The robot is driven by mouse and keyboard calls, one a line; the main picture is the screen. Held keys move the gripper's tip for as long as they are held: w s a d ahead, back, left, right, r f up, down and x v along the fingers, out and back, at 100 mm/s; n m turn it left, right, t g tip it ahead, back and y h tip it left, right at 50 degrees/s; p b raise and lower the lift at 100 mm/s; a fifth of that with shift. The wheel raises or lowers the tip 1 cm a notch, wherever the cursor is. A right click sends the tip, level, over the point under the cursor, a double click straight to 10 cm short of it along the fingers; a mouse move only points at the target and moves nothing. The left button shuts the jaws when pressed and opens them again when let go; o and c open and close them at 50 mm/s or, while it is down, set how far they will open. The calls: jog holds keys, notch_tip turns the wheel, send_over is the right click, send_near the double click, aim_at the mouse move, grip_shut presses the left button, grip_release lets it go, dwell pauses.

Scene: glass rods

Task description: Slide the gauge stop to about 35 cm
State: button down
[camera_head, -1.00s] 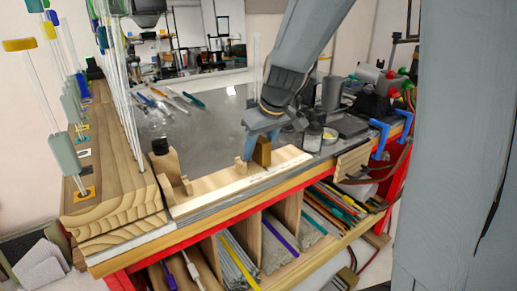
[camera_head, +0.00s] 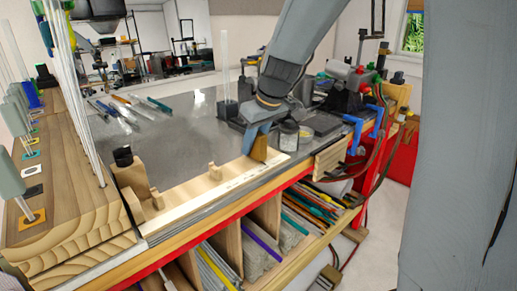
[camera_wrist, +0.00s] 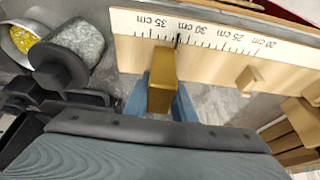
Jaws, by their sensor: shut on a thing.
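The gauge stop is a brass-coloured block (camera_wrist: 162,80) at the pale wooden gauge board (camera_wrist: 215,58), which carries a printed centimetre scale. My gripper (camera_wrist: 161,100) is shut on the stop, with a blue finger on either side. In the wrist view the scale reads upside down. A dark pointer line by the stop (camera_wrist: 178,40) lies between the 35 cm and 30 cm labels. In the head view the stop (camera_head: 259,150) sits near the right end of the board (camera_head: 195,193), partly hidden by my gripper (camera_head: 254,141).
A small wooden peg (camera_head: 215,171) stands on the board left of the stop. Loose tools (camera_head: 125,108) lie on the grey bench top, which is otherwise mostly clear.

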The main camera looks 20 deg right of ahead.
aim_at(261, 134)
dwell(0.3)
jog(key=c, duration=1.5)
grip_release()
jog(key=shift+b+v, duration=0.65)
jog(key=shift+v, duration=3.3)
jog(key=shift+d, duration=0.1)
